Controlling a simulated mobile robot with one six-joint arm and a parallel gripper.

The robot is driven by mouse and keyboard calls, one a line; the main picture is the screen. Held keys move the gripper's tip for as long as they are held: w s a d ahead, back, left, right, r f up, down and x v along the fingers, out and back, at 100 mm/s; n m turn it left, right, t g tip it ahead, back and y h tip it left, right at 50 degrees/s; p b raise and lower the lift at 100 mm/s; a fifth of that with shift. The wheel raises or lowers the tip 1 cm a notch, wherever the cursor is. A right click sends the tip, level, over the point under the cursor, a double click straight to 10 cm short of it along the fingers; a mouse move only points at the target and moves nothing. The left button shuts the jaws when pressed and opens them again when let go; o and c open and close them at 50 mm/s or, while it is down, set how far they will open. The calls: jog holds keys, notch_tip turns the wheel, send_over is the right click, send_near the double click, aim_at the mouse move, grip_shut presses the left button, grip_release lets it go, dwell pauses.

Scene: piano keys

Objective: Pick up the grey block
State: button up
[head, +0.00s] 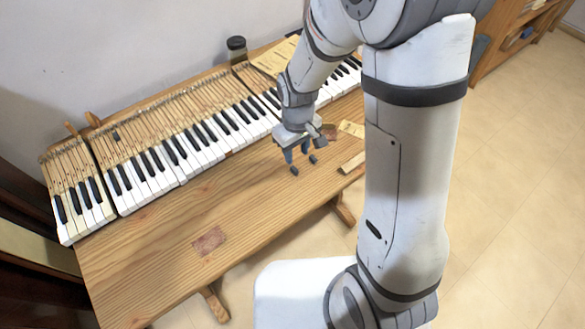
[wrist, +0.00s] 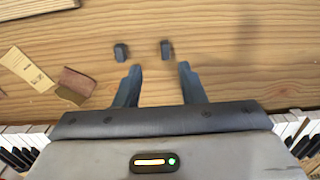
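Two small dark grey blocks lie apart on the wooden table (head: 150,270). I cannot tell which one the task means. My gripper (head: 297,157) is open and empty, fingers pointing down close to the blocks. In the wrist view, both blocks lie just beyond the fingertips (wrist: 160,68), and neither is between the fingers. How high the fingertips are above the table is unclear.
A long piano keyboard (head: 152,168) runs along the back of the table. A reddish-brown patch (head: 209,241) is at the front left. Beside the gripper lie a brown piece (wrist: 76,84) and a pale paper strip (wrist: 25,68). A dark jar (head: 236,48) stands behind the keys.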

aim_at(294, 169)
jog(key=f, duration=0.6)
jog(key=shift+s+a, duration=0.3)
grip_shut()
